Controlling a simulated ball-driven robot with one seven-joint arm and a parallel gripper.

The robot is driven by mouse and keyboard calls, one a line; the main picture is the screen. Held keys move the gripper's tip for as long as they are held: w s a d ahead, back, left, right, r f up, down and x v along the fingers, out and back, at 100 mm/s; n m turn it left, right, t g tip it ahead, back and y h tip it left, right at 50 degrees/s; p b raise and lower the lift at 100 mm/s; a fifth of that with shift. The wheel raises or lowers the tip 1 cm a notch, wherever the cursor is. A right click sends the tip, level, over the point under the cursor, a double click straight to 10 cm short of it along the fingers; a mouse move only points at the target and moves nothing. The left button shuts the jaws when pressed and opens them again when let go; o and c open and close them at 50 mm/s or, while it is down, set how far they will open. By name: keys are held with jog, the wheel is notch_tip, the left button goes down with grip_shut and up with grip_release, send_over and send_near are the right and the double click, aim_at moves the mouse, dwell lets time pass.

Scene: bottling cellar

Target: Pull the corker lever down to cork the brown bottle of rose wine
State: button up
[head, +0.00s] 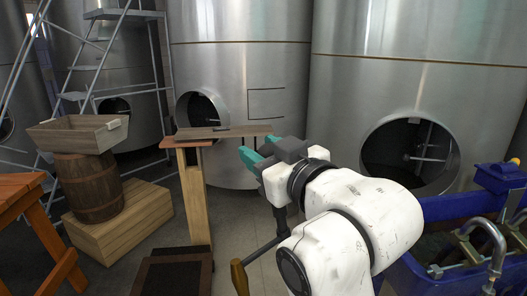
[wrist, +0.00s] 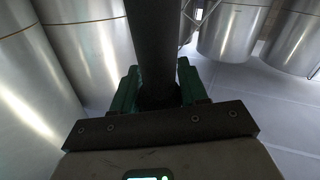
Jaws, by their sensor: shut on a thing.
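My gripper (head: 256,156), with teal fingers, is raised in front of the big tanks in the head view. In the wrist view my gripper (wrist: 157,88) is shut on a dark round bar (wrist: 155,40), which runs away from the palm between the green fingers. I cannot tell whether this bar is part of the corker lever. A thin dark rod (head: 264,248) with a wooden grip (head: 239,277) shows below my forearm; its upper part is hidden behind the arm. I cannot make out the brown bottle or the corker body in either view.
A narrow wooden bench (head: 196,205) stands beyond my gripper. A wooden crate (head: 80,134) sits on a barrel (head: 90,187) at left, near an orange table (head: 22,188). A blue machine (head: 455,208) stands right of my arm. Steel tanks (head: 240,75) fill the back.

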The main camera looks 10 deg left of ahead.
grip_shut()
